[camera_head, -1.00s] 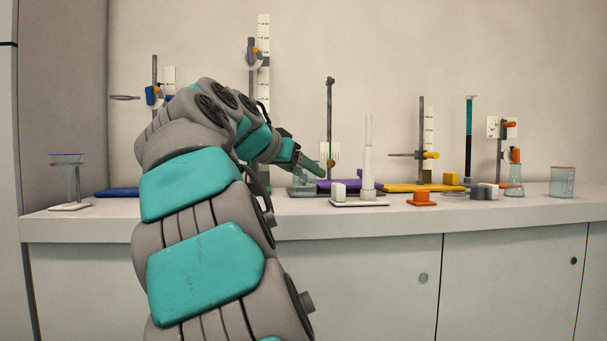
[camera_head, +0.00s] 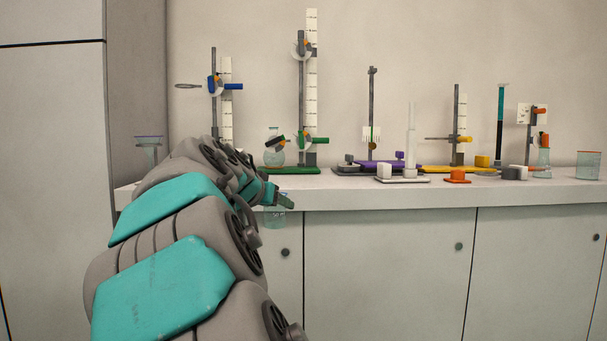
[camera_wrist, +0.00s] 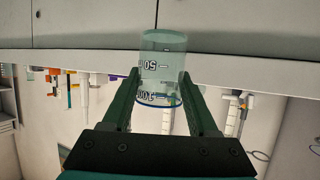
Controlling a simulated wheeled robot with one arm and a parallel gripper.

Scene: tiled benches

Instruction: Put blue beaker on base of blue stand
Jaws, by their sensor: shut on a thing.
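My gripper (camera_head: 284,203) is shut on the clear blue-rimmed beaker (camera_head: 274,215), just in front of the bench's front edge and below the top's level. In the wrist view the beaker (camera_wrist: 162,65) sits between the two dark green fingers, with its blue rim toward the palm; that view is upside down. The blue stand (camera_head: 213,115) is at the left of the bench: a grey post with a blue clamp knob (camera_head: 232,87), a ring and a white scale. Its base is hidden behind my arm.
A green stand (camera_head: 303,85) with a round flask (camera_head: 274,150) on its green base (camera_head: 292,170) is right of the blue stand. A funnel holder (camera_head: 148,150) is at the left end. Purple, white, yellow and orange items fill the right. A tall cabinet (camera_head: 52,150) flanks the left.

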